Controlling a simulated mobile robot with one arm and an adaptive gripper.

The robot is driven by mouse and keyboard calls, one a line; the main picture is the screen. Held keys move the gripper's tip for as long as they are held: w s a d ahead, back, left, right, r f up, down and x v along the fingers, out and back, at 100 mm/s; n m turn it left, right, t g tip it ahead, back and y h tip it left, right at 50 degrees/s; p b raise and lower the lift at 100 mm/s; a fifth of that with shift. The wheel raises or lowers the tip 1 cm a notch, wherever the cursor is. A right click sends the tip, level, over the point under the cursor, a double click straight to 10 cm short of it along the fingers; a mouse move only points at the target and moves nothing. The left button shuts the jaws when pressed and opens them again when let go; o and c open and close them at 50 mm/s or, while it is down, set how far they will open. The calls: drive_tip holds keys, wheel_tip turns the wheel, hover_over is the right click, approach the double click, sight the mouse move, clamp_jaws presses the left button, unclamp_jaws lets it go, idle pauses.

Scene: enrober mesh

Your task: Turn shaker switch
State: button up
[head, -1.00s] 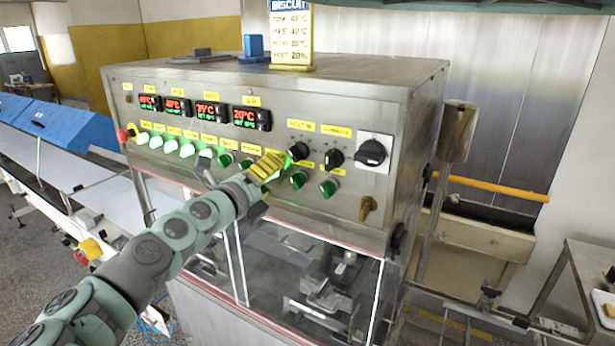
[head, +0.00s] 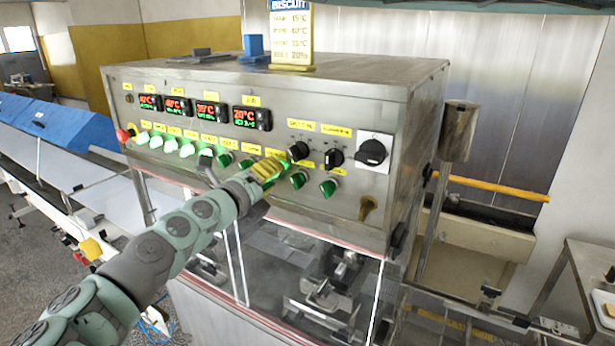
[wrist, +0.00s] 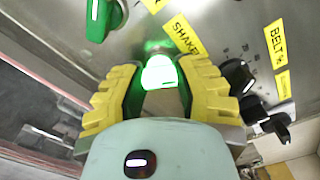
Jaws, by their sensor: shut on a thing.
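The shaker switch (wrist: 159,72) is a knob lit bright green, under a yellow label (wrist: 185,33) whose visible letters begin "SHAKE". My gripper (wrist: 158,90) has its yellow ribbed fingers on both sides of the knob, shut on it. In the head view my gripper (head: 268,168) is against the lower row of the steel control panel (head: 345,205). There the fingers hide most of the shaker switch. The exact angle of the knob is hard to tell.
Another green knob (wrist: 105,18) is close to the left of my gripper in the wrist view. Black knobs (wrist: 238,77) are on its right, near the BELT label. Below the panel is the clear-walled machine housing (head: 300,265). A blue-covered conveyor (head: 60,130) stands left.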

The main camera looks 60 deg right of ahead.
drive_tip(key=shift+n+p, duration=0.3)
clamp_jaws()
drive_tip(key=shift+r+n+p, duration=0.15)
drive_tip(key=shift+n+p, duration=0.6)
drive_tip(key=shift+n, duration=0.25)
drive_tip(key=n+p, duration=0.2)
drive_tip(key=n, duration=0.1)
drive_tip(key=shift+r+n+p, duration=0.1)
drive_tip(key=shift+n+p, duration=0.2)
drive_tip(key=shift+p, duration=0.05)
drive_tip(key=n+p, duration=0.3)
drive_tip(key=n, duration=0.1)
drive_tip(key=shift+w+n+p, duration=0.1)
drive_tip(key=shift+n+p, duration=0.55)
drive_tip(key=shift+n, duration=0.25)
drive_tip(key=shift+f, duration=0.2)
drive_tip(key=o, duration=1)
unclamp_jaws()
drive_tip(key=shift+o, duration=0.2)
